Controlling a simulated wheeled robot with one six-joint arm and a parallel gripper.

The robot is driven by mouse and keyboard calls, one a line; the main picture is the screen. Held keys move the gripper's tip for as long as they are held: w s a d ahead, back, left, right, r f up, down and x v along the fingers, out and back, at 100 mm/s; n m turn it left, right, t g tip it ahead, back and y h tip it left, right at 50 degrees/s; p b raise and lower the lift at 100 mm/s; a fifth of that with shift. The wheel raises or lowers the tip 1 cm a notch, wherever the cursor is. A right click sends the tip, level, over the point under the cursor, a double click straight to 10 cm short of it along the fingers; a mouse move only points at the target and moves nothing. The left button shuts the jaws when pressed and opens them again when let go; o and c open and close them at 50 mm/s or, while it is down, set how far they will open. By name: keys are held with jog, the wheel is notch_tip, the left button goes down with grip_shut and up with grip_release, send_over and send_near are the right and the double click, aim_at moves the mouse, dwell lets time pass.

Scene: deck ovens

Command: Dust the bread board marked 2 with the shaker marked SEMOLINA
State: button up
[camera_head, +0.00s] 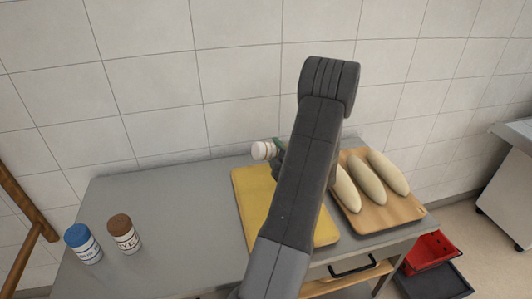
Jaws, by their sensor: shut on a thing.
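My gripper (279,152) is mostly hidden behind my own arm. It is shut on a shaker with a white lid (263,150), held tipped on its side with the lid to the left, above the far part of a yellow board (250,203). The held shaker's label cannot be read. The yellow board lies on the grey table, partly covered by my arm, and I see no bread on its visible part. A wooden board (378,222) to the right bears several pale long loaves (368,184). No number shows on either board.
A blue-lidded shaker (83,244) and a brown-lidded shaker (123,234), its label partly reading "YE", stand at the table's left. The grey table (165,205) is clear between them and the yellow board. A tiled wall is behind. A red crate (430,250) sits low at right.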

jog(key=d, duration=0.1)
jog(key=w+d, duration=0.1)
jog(key=d, duration=0.2)
jog(key=shift+w+d+p, duration=0.3)
jog(key=shift+p, duration=0.1)
jog(key=shift+n+b, duration=0.8)
jog(key=shift+b, duration=0.2)
jog(key=shift+a+r+n+b, duration=0.1)
jog(key=shift+r+n+b, duration=0.2)
jog(key=shift+n+b, duration=0.7)
jog(key=n+b, duration=0.1)
jog(key=r+n+b, duration=0.1)
jog(key=n, duration=0.1)
jog(key=shift+n, duration=0.3)
jog(key=w+d+r+n+b, duration=0.1)
jog(key=d+r+n+b, duration=0.2)
jog(key=r+n+b, duration=0.3)
jog(key=n+b, duration=0.5)
jog(key=n, duration=0.3)
jog(key=shift+d+r+n+b, duration=0.3)
jog(key=shift+d+r+b, duration=0.05)
jog(key=shift+d+b, duration=0.05)
